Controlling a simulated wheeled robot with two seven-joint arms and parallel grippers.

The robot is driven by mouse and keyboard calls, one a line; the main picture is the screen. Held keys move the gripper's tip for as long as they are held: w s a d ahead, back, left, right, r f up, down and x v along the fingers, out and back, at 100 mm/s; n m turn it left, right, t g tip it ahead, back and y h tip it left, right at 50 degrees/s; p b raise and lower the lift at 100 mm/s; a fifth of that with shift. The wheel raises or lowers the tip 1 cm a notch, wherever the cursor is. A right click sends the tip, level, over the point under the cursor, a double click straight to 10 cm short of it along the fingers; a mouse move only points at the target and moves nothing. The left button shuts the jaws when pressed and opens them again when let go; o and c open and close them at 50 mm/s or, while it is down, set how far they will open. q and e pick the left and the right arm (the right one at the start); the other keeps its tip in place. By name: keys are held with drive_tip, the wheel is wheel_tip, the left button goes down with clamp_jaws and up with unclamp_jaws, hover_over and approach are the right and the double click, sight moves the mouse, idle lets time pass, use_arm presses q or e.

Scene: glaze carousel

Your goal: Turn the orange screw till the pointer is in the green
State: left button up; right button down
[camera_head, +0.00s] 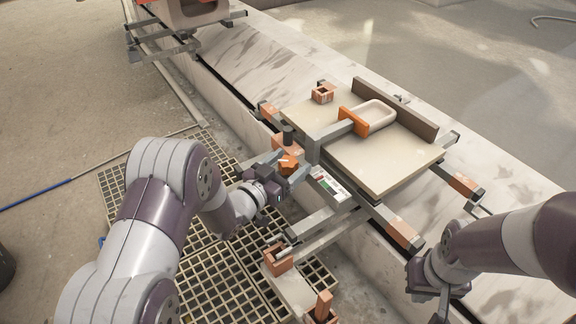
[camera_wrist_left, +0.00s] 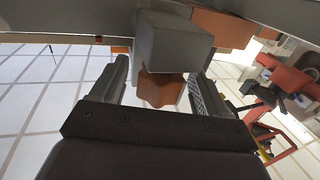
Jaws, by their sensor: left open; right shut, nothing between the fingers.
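The orange screw (camera_head: 289,165) is a lobed knob on the near side of the carriage, beside a grey upright. It also shows in the left wrist view (camera_wrist_left: 160,90), under a grey block. My left gripper (camera_head: 277,170) is at the screw; in the wrist view its open fingers (camera_wrist_left: 160,95) stand on either side of the knob, with gaps visible. A white scale plate (camera_head: 330,185) with small green and red marks lies just right of the screw. The pointer's place on it is too small to tell. My right gripper (camera_head: 441,300) is shut and empty, low at the right.
A floor grating (camera_head: 215,270) lies below my left arm.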

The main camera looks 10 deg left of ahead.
use_arm(q)
drive_tip(key=c, duration=0.9)
drive_tip(key=shift+c, duration=0.2)
drive_tip(key=shift+m+g+h, duration=0.3)
drive_tip(key=shift+m+h, duration=0.1)
drive_tip(key=shift+h, duration=0.2)
drive_tip(key=m+g+h+p, duration=0.2)
drive_tip(key=m+g+h, duration=0.1)
drive_tip(key=h, duration=0.1)
drive_tip(key=shift+a+m+g, duration=0.1)
drive_tip(key=shift+m+g, duration=0.3)
drive_tip(key=m+g+h, duration=0.2)
drive_tip(key=g, duration=0.1)
drive_tip(key=shift+p, duration=0.4)
drive_tip(key=shift+m+g+h, duration=0.8)
drive_tip(key=shift+m+g, duration=0.3)
drive_tip(key=shift+g, duration=0.6)
drive_tip(key=o, duration=0.9)
